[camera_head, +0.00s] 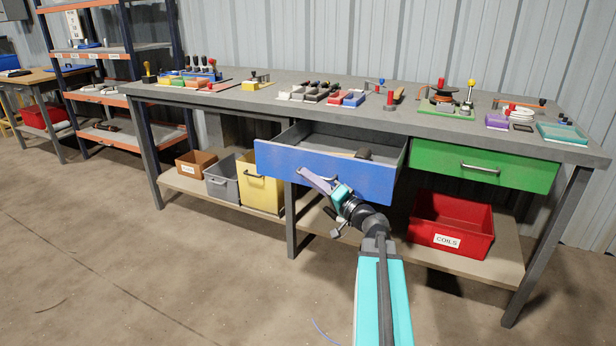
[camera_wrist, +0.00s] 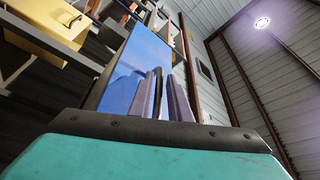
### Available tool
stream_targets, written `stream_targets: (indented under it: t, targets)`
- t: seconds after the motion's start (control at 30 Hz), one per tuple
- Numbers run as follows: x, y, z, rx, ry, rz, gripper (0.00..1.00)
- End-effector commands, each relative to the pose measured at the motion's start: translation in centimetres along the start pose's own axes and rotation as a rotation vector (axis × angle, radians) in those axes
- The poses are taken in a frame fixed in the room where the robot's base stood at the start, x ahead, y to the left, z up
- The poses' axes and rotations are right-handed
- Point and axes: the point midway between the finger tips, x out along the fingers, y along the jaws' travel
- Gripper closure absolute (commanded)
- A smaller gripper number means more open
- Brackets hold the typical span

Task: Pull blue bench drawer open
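The blue drawer (camera_head: 330,168) under the workbench is pulled well out, and its grey inside shows from above. A dark-ended tool (camera_head: 364,154) lies in it. My gripper (camera_head: 306,173) is at the handle on the blue front, its fingers close together around the handle, which they mostly hide.
A closed green drawer (camera_head: 485,166) is to the right, above a red COILS bin (camera_head: 450,225). Yellow (camera_head: 261,186), grey (camera_head: 222,181) and brown (camera_head: 195,164) bins stand on the lower shelf. Cable parts and trays cover the benchtop (camera_head: 440,125). The floor in front is mostly clear.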

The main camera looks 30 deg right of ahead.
Motion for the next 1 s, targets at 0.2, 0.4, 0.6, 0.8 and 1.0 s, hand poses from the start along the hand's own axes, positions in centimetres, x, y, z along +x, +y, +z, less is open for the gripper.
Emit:
stream_targets:
  t: [0.2,0.4,0.6,0.8,1.0]
  targets:
    - [-3.4,-0.1,-0.1,-0.001,0.005,0.003,0.83]
    - [-6.4,-0.1,-0.2,0.000,0.006,0.004,0.83]
    - [-7.3,-0.2,-0.5,0.001,0.005,0.004,0.83]
    - [-7.8,-0.1,-0.5,0.001,0.004,0.006,0.83]
    - [-8.4,-0.1,-0.5,0.001,0.005,0.005,0.83]
